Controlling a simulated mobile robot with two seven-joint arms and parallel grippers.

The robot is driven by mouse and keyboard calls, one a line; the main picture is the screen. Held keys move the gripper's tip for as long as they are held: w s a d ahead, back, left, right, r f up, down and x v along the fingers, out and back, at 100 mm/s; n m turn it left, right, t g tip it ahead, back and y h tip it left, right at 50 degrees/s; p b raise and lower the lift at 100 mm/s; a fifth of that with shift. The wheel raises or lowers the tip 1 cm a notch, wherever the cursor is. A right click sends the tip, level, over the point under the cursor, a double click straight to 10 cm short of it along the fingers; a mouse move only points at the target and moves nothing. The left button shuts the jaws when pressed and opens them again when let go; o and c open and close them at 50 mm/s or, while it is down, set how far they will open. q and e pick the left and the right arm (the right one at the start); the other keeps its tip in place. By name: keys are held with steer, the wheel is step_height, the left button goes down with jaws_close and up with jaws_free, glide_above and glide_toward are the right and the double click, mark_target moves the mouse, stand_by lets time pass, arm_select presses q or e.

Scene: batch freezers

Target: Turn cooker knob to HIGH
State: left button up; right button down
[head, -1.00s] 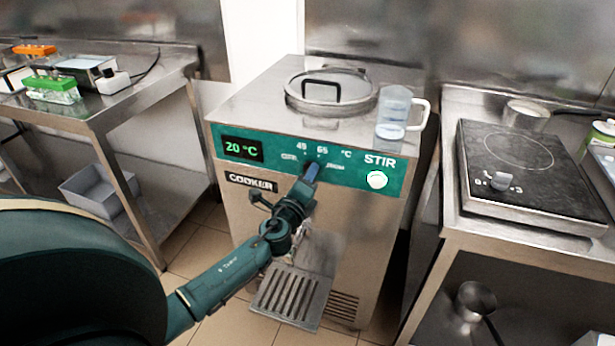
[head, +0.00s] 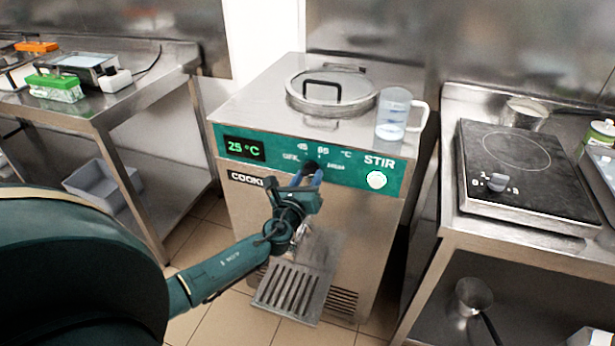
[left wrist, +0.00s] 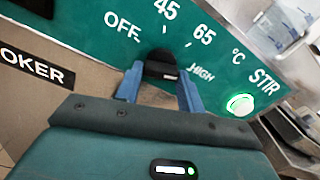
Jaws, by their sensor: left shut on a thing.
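The cooker (head: 290,200) is a steel machine with a green panel whose display (head: 244,148) reads 25 °C. Its black knob (left wrist: 160,66) sits among the marks OFF, 45, 65 and HIGH. My left gripper (head: 308,174) is at the panel with its two blue fingers on either side of the knob, shut on it. In the left wrist view the gripper (left wrist: 160,84) also holds the knob between its fingers. I cannot tell exactly which mark the knob points to. My right gripper is not in view.
A round STIR button (head: 376,180) is lit to the right of the knob. A clear jug (head: 393,114) stands on the cooker top beside the lid (head: 331,90). A drip tray (head: 293,291) juts out below my arm. A hotplate (head: 530,170) is on the right table.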

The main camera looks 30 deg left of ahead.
arm_select(q)
steer(key=shift+m, duration=0.4)
steer(key=o, duration=1)
steer(key=v, duration=1.3)
steer(key=shift+b, duration=0.3)
steer(key=shift+d, duration=0.1)
